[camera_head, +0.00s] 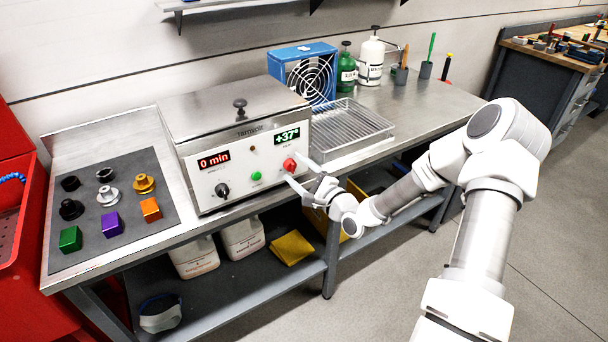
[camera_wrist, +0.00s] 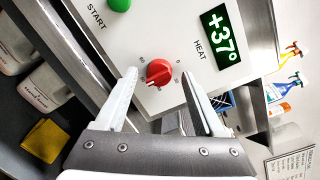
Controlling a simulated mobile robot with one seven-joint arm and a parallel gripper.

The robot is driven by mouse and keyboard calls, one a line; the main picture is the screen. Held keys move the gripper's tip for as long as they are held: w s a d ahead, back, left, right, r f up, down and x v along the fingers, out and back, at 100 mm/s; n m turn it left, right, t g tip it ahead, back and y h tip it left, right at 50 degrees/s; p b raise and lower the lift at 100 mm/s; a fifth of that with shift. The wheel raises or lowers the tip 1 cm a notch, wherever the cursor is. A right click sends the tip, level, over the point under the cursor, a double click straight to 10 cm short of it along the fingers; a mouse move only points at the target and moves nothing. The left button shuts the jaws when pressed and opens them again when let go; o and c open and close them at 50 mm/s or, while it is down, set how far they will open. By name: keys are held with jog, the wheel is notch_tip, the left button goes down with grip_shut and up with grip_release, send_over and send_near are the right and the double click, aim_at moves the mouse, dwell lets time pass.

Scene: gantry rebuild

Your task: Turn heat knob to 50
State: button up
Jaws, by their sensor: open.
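The heat knob (camera_wrist: 159,73) is red and sits on the white front panel of a metal machine (camera_head: 238,150); it also shows in the head view (camera_head: 290,164). The green heat display (camera_wrist: 221,36) beside it reads +37°. My gripper (camera_wrist: 160,88) is open, with one finger on each side of the knob in the wrist view. The fingertips are close to the panel; I cannot tell whether they touch the knob. In the head view my gripper (camera_head: 303,172) is at the panel's right end, in front of the knob.
A red timer display (camera_head: 214,160) reads 0 min, above a black knob (camera_head: 222,190). A green start button (camera_head: 256,176) lies between the two knobs. A wire basket (camera_head: 345,127) stands right of the machine. A dark mat (camera_head: 90,190) with several parts lies left.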

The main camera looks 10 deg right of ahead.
jog(key=v, duration=1.7)
jog(key=shift+s, duration=0.15)
jog(key=shift+d, duration=0.1)
